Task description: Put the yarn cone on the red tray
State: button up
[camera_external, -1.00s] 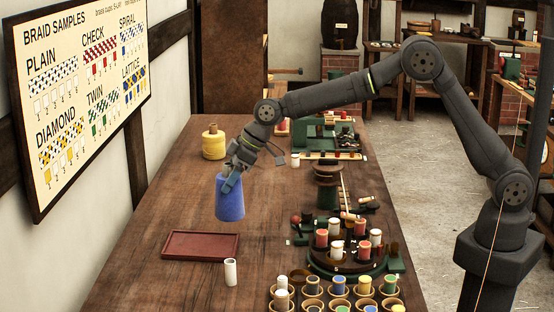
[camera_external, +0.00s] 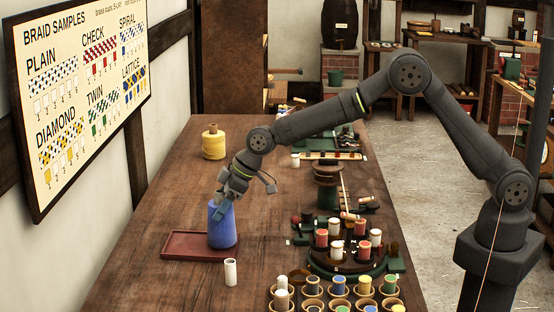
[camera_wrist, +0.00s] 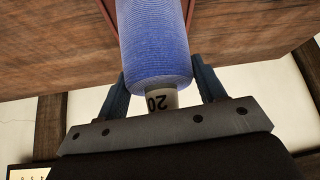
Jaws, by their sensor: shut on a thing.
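The blue yarn cone (camera_external: 222,228) is upright at the right end of the red tray (camera_external: 186,248), overlapping it in the external view. I cannot tell for certain whether its base touches the tray. My gripper (camera_external: 224,205) is shut on the top of the cone from above. In the wrist view, the blue cone (camera_wrist: 155,45) sits between the two fingers (camera_wrist: 160,90), with its pale core end marked "20". A thin strip of the red tray's rim (camera_wrist: 107,14) shows beside the cone there.
A white cylinder (camera_external: 230,272) stands just in front of the tray's right end. A yellow cone (camera_external: 213,145) stands farther back. Bobbins on a round dark stand (camera_external: 345,262) and several cups (camera_external: 338,290) fill the right side. The table left of the tray is clear.

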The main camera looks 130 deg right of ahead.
jog(key=shift+f, duration=0.2)
jog(key=o, duration=1.4)
jog(key=shift+r, duration=0.5)
jog(key=v, duration=1.1)
jog(key=shift+s+a+r, duration=0.2)
jog(key=shift+r, duration=0.05)
jog(key=x, duration=1.2)
jog(key=shift+f, duration=0.3)
jog(key=shift+r, duration=0.25)
